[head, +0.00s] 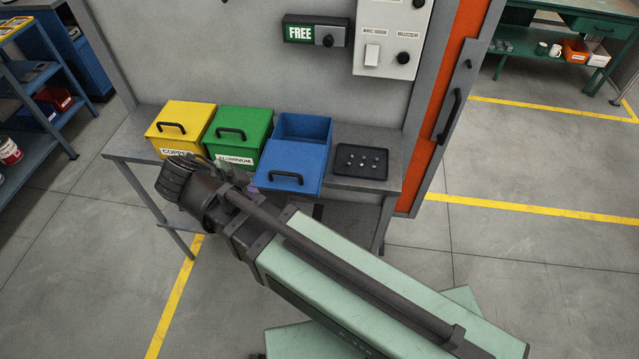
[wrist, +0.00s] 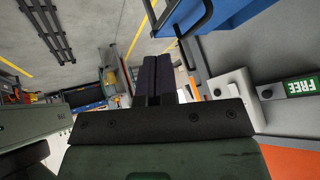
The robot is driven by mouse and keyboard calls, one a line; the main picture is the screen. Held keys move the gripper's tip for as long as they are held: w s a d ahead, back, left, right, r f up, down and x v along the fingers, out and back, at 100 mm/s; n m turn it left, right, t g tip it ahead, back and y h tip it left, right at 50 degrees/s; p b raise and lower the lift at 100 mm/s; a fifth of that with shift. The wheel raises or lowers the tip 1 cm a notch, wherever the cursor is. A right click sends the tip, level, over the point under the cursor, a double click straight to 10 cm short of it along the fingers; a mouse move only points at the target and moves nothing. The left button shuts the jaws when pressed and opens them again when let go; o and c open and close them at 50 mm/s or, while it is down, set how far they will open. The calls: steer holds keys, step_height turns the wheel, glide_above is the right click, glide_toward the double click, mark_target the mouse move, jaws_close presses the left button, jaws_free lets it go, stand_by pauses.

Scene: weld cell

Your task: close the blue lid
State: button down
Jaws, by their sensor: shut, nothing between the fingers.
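The blue box (head: 303,127) stands open on the bench. Its blue lid (head: 290,162) is folded down toward the front and carries a dark bar handle (head: 287,178). My gripper (head: 254,189) is just beyond my wrist, close to the lid's lower left corner; my arm hides most of it. In the wrist view my gripper (wrist: 157,64) has its two dark fingers shut together and empty. A blue panel (wrist: 222,12) with a dark handle (wrist: 194,18) shows to the upper right of the fingertips there, apart from them in the picture. I cannot tell whether the gripper touches the lid.
A closed green box (head: 240,129) and closed yellow box (head: 183,121) stand left of the blue one. A dark tray (head: 361,162) with several small parts lies to its right. A grey wall with a control box (head: 391,40) rises behind the bench.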

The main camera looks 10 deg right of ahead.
steer(key=m, duration=0.4)
steer(key=m+b, duration=0.1)
steer(key=b, duration=0.6)
glide_toward(291, 182)
steer(key=f, duration=0.1)
steer(key=d+f, duration=0.1)
steer(key=f, duration=0.1)
steer(key=shift+w+d+f, duration=0.15)
steer(key=shift+d+f, duration=0.15)
steer(key=shift+d, duration=0.05)
steer(key=shift+w+d, duration=0.25)
steer(key=shift+w, duration=0.25)
